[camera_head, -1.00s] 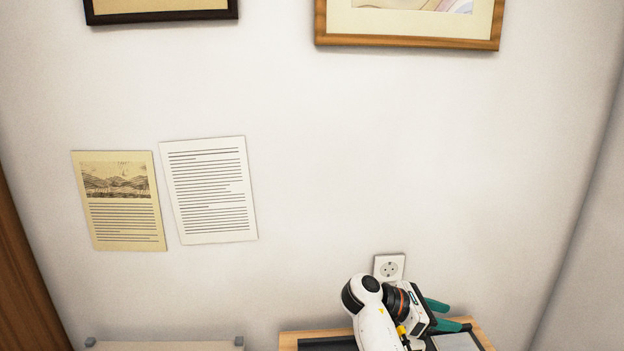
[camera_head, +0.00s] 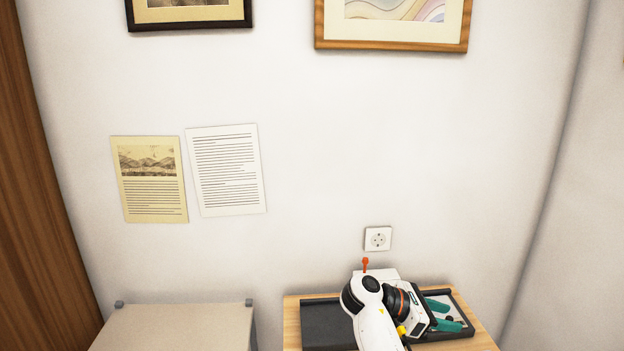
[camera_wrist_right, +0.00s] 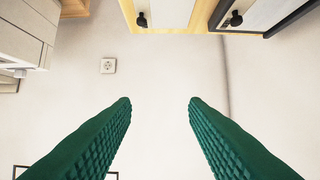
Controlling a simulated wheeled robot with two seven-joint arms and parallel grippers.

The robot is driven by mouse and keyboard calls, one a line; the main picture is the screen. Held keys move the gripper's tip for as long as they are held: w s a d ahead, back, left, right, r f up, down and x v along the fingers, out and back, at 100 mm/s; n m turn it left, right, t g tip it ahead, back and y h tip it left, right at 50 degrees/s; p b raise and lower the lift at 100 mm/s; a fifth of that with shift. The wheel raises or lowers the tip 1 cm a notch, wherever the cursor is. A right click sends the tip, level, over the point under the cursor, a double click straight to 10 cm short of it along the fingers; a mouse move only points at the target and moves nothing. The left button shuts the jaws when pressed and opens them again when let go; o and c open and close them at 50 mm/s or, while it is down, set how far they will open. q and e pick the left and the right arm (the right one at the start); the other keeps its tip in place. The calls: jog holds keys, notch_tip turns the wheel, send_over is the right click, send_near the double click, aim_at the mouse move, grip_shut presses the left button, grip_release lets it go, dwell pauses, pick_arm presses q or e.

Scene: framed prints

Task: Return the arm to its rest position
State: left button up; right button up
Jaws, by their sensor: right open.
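My right arm comes in at the bottom right of the head view, white with a black and orange wrist. My right gripper (camera_head: 455,318) has green fingers, which show over the dark tray. In the right wrist view the gripper (camera_wrist_right: 160,100) has its two ribbed green fingers wide apart, with nothing between them. My left arm and gripper are not in view.
A dark tray (camera_head: 322,324) lies on a wooden table (camera_head: 292,316) under my right arm. A beige table (camera_head: 180,328) stands at the left. A wall socket (camera_head: 378,239), two paper sheets (camera_head: 226,170) and framed prints (camera_head: 392,44) are on the wall.

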jog(key=s+d+f+m+t+y, duration=0.1)
jog(key=s+f+m+y, duration=0.6)
jog(key=s+f, duration=0.95)
jog(key=s+a+m+t+y, duration=0.1)
jog(key=s+a+m+y, duration=0.3)
jog(key=s, duration=0.5)
jog(key=s+a+m+t+y, duration=0.1)
jog(key=s+a+m+y, duration=0.2)
jog(key=s+m, duration=0.45)
notch_tip(320, 180, down, 26)
jog(key=s+n+g+b, duration=0.2)
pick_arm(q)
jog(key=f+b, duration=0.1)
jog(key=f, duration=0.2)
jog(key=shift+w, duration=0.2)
pick_arm(e)
jog(key=s+d+f+g, duration=0.1)
jog(key=s+d+f, duration=0.2)
jog(key=s+f, duration=1.4)
notch_tip(320, 180, down, 3)
jog(key=shift+r+h, duration=0.2)
jog(key=shift+h, duration=0.1)
